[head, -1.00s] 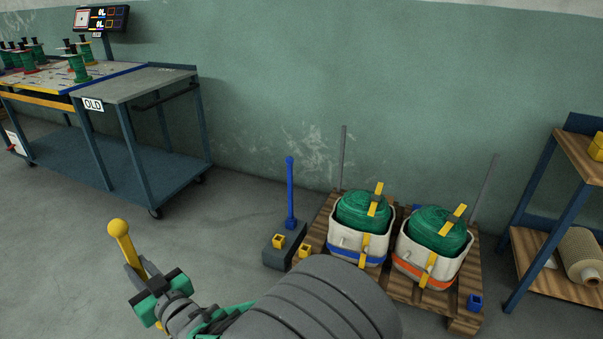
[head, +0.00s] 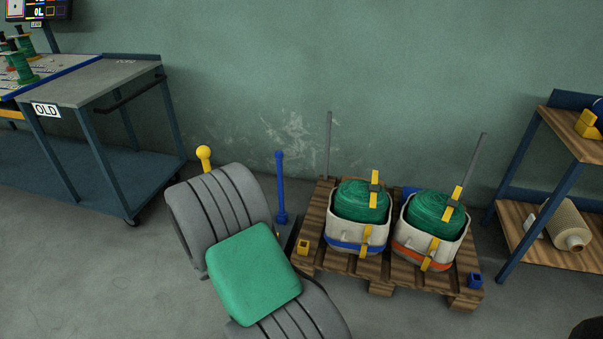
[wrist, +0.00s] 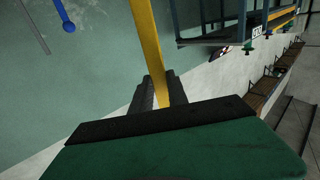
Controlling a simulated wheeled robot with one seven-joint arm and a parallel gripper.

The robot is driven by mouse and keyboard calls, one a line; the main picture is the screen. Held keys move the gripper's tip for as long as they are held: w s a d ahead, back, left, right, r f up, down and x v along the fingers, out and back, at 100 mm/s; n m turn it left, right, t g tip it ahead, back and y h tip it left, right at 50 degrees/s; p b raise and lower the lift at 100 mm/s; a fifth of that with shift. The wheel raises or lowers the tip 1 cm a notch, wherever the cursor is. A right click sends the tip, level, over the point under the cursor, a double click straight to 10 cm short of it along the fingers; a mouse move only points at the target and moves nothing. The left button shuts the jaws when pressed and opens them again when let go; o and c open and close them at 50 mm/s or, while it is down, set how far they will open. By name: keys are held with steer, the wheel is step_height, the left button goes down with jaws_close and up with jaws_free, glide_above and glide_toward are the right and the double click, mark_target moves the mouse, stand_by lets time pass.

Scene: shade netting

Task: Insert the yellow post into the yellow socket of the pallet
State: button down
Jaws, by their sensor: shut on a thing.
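The yellow post (head: 204,155) shows only its ball top above my arm in the head view. In the wrist view the post (wrist: 146,40) runs up out of the frame from between the dark fingers of my gripper (wrist: 157,88), which is shut on it. My arm hides the gripper and the lower post in the head view. The yellow socket (head: 303,247) is at the front left corner of the wooden pallet (head: 333,262). The post is apart from it, to its left.
A blue post (head: 281,185) stands upright left of the pallet; its base is partly hidden. A blue socket (head: 474,280) is at the pallet's right corner. Two white bins (head: 345,235) with green netting and grey rods stand there. A cart (head: 90,82) is left, a shelf (head: 545,200) right.

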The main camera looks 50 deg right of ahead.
steer(key=s+d+f+m+g+h+p, duration=0.1)
steer(key=s+d+f+m+g+h, duration=0.15)
steer(key=d, duration=0.65)
steer(key=s+d+f+m+g+h+p, duration=0.1)
steer(key=s+d+m+g+h, duration=0.15)
steer(key=d, duration=0.65)
steer(key=s+d+f+m+g+h+b, duration=0.1)
steer(key=s+d+f+m+g+h, duration=0.1)
steer(key=s+d+f, duration=0.4)
steer(key=d+f+g, duration=0.1)
steer(key=d+f, duration=0.1)
steer(key=d, duration=0.2)
steer(key=shift+s, duration=0.15)
steer(key=shift+f, duration=0.1)
step_height(320, 180, down, 4)
steer(key=b, duration=0.4)
steer(key=shift+a+b, duration=0.1)
steer(key=shift+b, duration=0.3)
steer(key=shift+f+b, duration=1.15)
steer(key=shift+b, duration=1.05)
